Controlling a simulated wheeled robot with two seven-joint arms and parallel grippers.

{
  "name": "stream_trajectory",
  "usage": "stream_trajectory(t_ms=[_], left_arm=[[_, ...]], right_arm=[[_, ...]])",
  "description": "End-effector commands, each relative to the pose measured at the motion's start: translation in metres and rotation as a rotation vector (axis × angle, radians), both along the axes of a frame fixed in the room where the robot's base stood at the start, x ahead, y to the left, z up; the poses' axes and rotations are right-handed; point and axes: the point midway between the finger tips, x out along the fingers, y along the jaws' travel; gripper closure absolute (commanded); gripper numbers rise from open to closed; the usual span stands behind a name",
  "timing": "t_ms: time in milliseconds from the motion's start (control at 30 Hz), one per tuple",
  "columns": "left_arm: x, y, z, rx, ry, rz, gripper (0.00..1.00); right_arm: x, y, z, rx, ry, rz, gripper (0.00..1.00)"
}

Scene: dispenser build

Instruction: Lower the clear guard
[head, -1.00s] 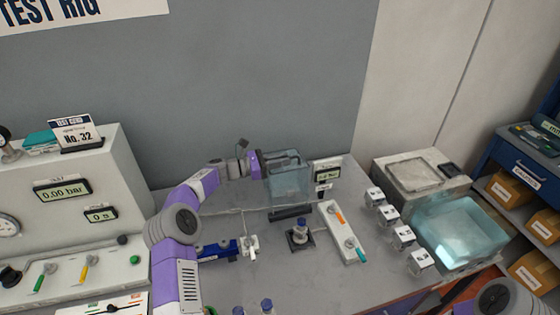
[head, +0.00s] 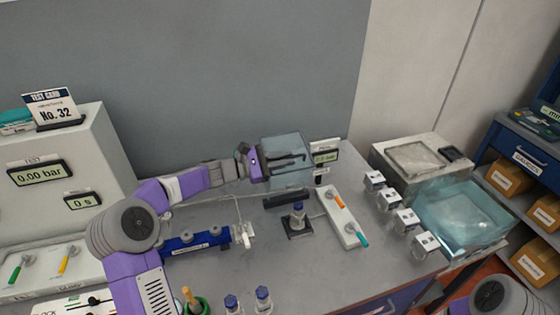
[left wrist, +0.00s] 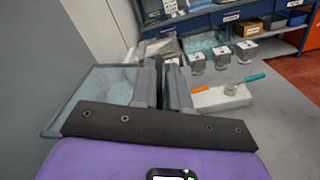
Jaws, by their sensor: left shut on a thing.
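The clear guard (head: 288,172) is a bluish see-through box with dark edges at the back of the bench, against the grey wall side. My left gripper (head: 266,163) reaches in from the left and is shut at the guard's dark handle. In the left wrist view, the guard's clear panel (left wrist: 88,92) lies left of the closed fingers (left wrist: 162,88), which partly hide the handle. My right gripper is out of view.
A small display (head: 325,155) stands close right of the guard. A white panel with orange and teal levers (head: 343,215), several clear-and-white blocks (head: 406,219) and a clear tub (head: 465,215) lie to the right. A blue rack (head: 195,241) lies below my left arm.

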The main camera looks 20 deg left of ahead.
Motion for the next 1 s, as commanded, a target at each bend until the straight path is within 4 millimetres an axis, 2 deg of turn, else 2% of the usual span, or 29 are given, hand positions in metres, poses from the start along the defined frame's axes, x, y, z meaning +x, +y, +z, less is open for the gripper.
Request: stream_trajectory(t_ms=[33, 300, 500, 967, 1000], left_arm=[[-0.005, -0.004, -0.004, 0.014, -0.023, -0.003, 1.0], [-0.021, -0.016, -0.009, 0.074, -0.102, -0.002, 1.0], [-0.025, -0.02, -0.009, 0.092, -0.127, -0.003, 1.0], [-0.026, -0.02, -0.008, 0.095, -0.132, -0.003, 1.0], [-0.026, -0.02, -0.008, 0.095, -0.132, -0.003, 0.79]], right_arm=[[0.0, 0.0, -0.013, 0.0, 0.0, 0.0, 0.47], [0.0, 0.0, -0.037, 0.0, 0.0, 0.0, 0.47], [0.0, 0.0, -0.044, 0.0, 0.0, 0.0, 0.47], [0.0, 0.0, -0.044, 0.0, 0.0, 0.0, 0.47], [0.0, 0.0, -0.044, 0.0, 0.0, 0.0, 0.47]])
